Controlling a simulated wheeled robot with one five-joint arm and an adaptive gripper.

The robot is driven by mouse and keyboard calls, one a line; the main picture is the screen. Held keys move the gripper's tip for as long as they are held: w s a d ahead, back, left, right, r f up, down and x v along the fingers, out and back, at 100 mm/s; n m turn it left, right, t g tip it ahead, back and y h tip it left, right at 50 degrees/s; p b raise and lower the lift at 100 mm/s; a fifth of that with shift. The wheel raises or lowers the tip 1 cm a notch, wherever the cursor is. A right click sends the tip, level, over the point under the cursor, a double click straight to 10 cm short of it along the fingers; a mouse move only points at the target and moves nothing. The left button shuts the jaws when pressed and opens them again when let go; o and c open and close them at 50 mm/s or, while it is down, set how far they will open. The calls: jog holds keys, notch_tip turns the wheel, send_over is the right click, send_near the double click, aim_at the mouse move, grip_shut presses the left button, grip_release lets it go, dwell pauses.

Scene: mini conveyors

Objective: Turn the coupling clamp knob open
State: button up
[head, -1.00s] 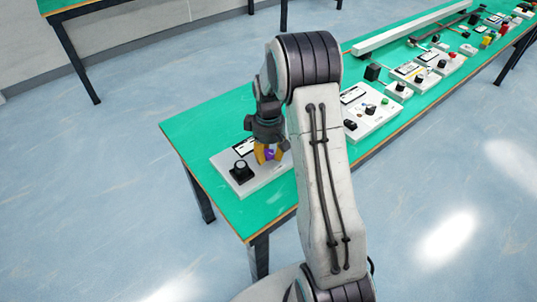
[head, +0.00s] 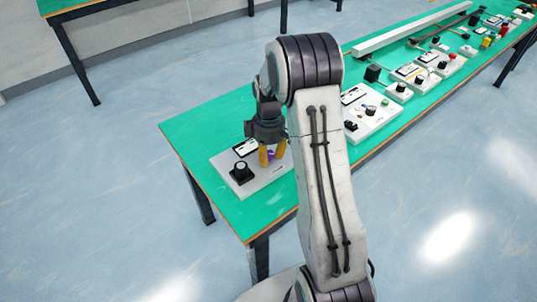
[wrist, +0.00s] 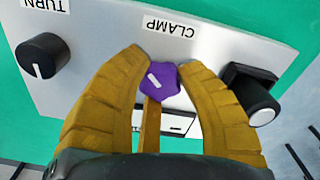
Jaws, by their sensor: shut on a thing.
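The clamp knob (wrist: 161,82) is a small purple lobed knob with a white pointer mark, on a white panel next to the CLAMP label (wrist: 171,26). The label reads upside down in the wrist view. My gripper (wrist: 157,72) has its yellow fingers on both sides of the knob and is shut on it. In the head view my gripper (head: 272,158) reaches down onto the panel (head: 226,166); only a bit of purple shows between the fingers there. My arm hides the panel's right part.
A black knob on a square base (head: 241,173) stands beside my gripper; it also shows at right in the wrist view (wrist: 256,98). A round black knob (wrist: 42,54) near the TURN label is on the other side. More control boxes line the green table (head: 190,122).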

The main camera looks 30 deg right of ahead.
aim_at(269, 154)
jog(key=shift+s+f, duration=0.15)
jog(key=shift+s, duration=0.1)
jog(key=o, duration=1.2)
jog(key=shift+w, duration=0.1)
jog(key=shift+w+r, duration=0.1)
jog(key=shift+r, duration=0.1)
jog(key=shift+r, duration=0.55)
notch_tip(269, 154, up, 11)
jog(key=shift+f, duration=0.1)
